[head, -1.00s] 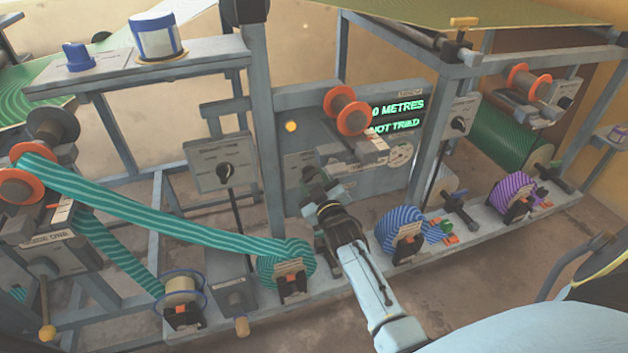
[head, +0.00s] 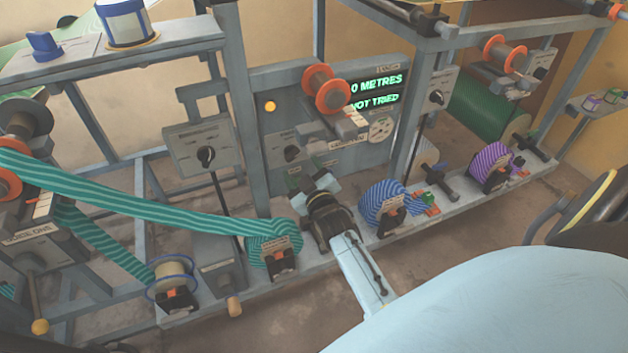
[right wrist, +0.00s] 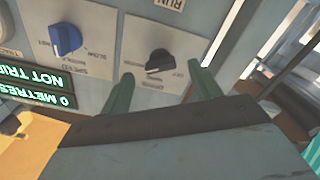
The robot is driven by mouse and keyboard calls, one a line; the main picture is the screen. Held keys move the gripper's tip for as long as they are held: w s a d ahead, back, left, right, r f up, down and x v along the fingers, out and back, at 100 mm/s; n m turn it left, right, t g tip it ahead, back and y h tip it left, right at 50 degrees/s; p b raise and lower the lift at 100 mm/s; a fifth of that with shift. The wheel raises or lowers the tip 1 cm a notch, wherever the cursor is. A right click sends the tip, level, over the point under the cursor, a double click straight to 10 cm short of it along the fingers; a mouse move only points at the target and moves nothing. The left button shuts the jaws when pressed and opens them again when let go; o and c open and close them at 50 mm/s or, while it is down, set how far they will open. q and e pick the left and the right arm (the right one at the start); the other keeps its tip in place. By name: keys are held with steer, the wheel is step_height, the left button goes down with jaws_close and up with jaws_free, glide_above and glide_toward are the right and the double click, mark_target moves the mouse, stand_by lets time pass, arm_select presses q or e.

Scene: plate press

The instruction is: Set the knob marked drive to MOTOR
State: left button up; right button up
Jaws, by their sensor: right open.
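The drive knob (right wrist: 160,62) is a black pointer knob on a pale label plate, upside down in the right wrist view. The word OFF reads on its right side, and its other setting words are too blurred to read. My right gripper (right wrist: 161,71) is open, with one green finger on each side of the knob's lower edge. I cannot tell whether the fingers touch it. My left gripper is not in view.
A blue knob marked SPEED (right wrist: 66,39) sits beside the drive knob. A lit display (head: 376,94) reads 0 METRES and NOT TRIED. An orange-flanged spool (head: 326,90) juts out above the gripper. Green (head: 275,240) and blue (head: 385,205) striped rolls flank my right arm.

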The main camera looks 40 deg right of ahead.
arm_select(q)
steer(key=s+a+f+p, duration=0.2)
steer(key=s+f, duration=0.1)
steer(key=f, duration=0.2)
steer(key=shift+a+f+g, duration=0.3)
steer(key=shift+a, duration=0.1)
arm_select(e)
steer(key=v, duration=0.9)
steer(key=shift+s, duration=0.35)
